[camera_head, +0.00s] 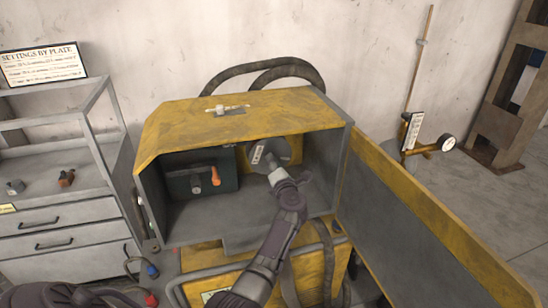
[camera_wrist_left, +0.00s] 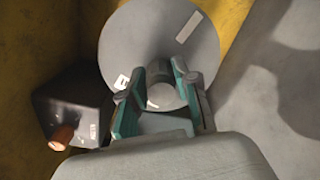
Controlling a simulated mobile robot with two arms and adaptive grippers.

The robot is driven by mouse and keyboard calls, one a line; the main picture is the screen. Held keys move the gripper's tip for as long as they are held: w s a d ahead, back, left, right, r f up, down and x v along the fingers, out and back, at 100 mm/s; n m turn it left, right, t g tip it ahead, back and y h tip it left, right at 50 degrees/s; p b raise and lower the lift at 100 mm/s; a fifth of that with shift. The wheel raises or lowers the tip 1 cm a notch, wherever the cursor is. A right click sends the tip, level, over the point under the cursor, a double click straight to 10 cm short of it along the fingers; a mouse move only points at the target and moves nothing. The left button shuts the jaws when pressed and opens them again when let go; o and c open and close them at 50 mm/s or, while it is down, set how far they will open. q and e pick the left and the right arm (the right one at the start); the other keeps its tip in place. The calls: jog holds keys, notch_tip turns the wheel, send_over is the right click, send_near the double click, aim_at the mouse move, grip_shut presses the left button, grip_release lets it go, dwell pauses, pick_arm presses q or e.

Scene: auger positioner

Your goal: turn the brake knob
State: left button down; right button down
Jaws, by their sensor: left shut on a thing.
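In the left wrist view, the brake knob (camera_wrist_left: 160,94) is a short round grey knob at the middle of a large grey disc (camera_wrist_left: 190,30). My left gripper (camera_wrist_left: 158,82) has its two green-padded fingers on either side of the knob and is shut on it. In the head view, the disc (camera_head: 284,148) shows at the back of the open yellow-and-grey housing (camera_head: 240,112), with a white label strip on it. My left gripper (camera_head: 273,172) reaches in before the disc and hides the knob there. My right gripper is not in view.
A dark box (camera_head: 186,184) with an orange knob (camera_head: 215,176) sits left of the disc; the wrist view shows a dark box (camera_wrist_left: 85,100) too. The housing's side walls and top bound the space. An open yellow-edged panel (camera_head: 420,220) stands at right. A grey shelf (camera_head: 60,170) is at left.

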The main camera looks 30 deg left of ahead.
pick_arm(q)
jog(key=m+p, duration=0.2)
jog(key=m, duration=0.1)
jog(key=shift+r+m, duration=0.25)
jog(key=shift+m, duration=0.05)
jog(key=shift+f+m+p, duration=0.15)
jog(key=shift+m+p, duration=1.15)
jog(key=shift+m, duration=0.5)
jog(key=c, duration=0.8)
grip_release()
jog(key=shift+w+f, duration=0.1)
jog(key=shift+c, duration=0.2)
